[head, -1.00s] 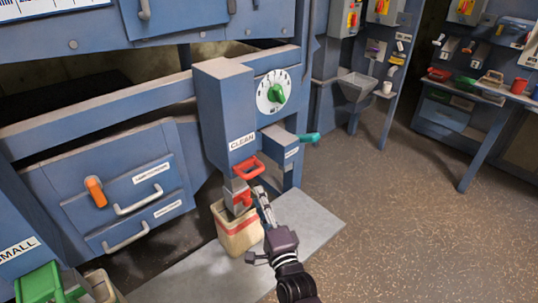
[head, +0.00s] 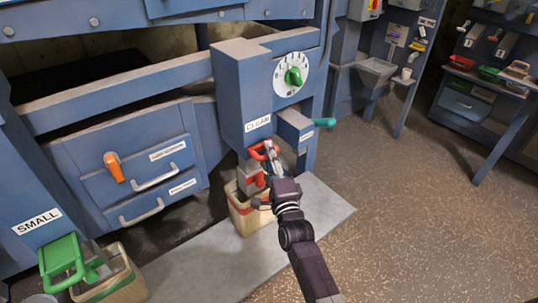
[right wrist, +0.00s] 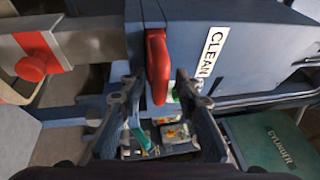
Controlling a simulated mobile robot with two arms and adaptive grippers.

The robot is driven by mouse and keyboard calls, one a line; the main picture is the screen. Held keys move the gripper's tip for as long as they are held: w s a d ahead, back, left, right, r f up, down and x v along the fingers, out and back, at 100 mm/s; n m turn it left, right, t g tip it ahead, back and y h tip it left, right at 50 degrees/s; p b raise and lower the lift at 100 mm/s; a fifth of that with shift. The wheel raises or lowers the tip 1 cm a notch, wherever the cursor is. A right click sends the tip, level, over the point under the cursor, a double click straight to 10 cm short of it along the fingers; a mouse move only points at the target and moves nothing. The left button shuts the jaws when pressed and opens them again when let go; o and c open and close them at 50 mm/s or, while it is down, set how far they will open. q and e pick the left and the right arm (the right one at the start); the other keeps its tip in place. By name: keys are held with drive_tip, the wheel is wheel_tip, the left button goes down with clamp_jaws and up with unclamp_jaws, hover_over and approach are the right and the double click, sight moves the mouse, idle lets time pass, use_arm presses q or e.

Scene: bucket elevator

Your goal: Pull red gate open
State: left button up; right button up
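The red gate handle (head: 257,151) sticks out from the lower front of the blue chute labelled CLEAN (head: 240,95). In the right wrist view the red handle (right wrist: 157,60) stands upright in the picture, between my two fingers. My right gripper (right wrist: 158,88) is open, with one finger on each side of the handle. A gap shows at the right finger; I cannot tell whether the left finger touches. In the head view my right gripper (head: 270,153) partly covers the handle. My left gripper is in neither view.
Below the gate are a grey spout with a red part (head: 260,180) and a beige container (head: 242,212). A dial with a green knob (head: 293,76) and a teal handle (head: 324,122) are close by. A green gate (head: 60,258) is at lower left. Floor on the right is clear.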

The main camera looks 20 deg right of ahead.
drive_tip(key=c, duration=0.7)
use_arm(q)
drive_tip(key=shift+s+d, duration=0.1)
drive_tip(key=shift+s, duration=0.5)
use_arm(e)
clamp_jaws()
drive_tip(key=shift+s+d+p, duration=0.15)
drive_tip(key=shift+s+p, duration=0.15)
drive_tip(key=shift+s, duration=0.05)
use_arm(q)
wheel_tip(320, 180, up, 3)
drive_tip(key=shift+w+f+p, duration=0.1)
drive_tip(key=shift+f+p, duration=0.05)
drive_tip(key=shift+p, duration=0.95)
use_arm(e)
drive_tip(key=s, duration=0.1)
drive_tip(key=s+d, duration=0.1)
drive_tip(key=s, duration=0.1)
drive_tip(key=s+d, duration=0.1)
drive_tip(key=s, duration=0.1)
drive_tip(key=shift+s+f, duration=0.1)
drive_tip(key=shift+f, duration=0.1)
